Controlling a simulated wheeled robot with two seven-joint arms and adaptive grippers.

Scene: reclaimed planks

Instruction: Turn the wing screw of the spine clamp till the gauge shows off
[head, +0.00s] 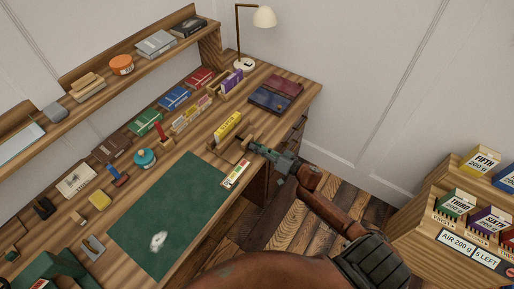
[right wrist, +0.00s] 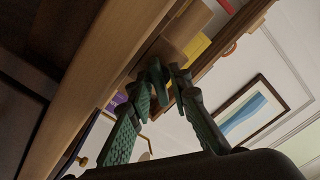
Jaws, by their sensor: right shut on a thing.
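The spine clamp (head: 216,147) is a wooden frame near the desk's front edge, with a yellow book (head: 228,125) standing in it. My right gripper (head: 250,147) reaches in from the right and is shut at the clamp's near end, on what appears to be the wing screw. The fingers cover the screw, so its angle is hidden. In the right wrist view the dark green fingers (right wrist: 160,88) close together below the wooden clamp parts (right wrist: 183,28). A coloured strip, probably the gauge (head: 236,174), lies just beside the clamp; its reading is too small to tell. My left gripper is not in view.
A green mat (head: 168,215) with a pale crumpled bit lies left of the clamp. Dark books (head: 275,94) and a lamp (head: 264,17) stand at the far end. Small books and tools line the desk's back. A labelled box rack (head: 457,225) stands at right.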

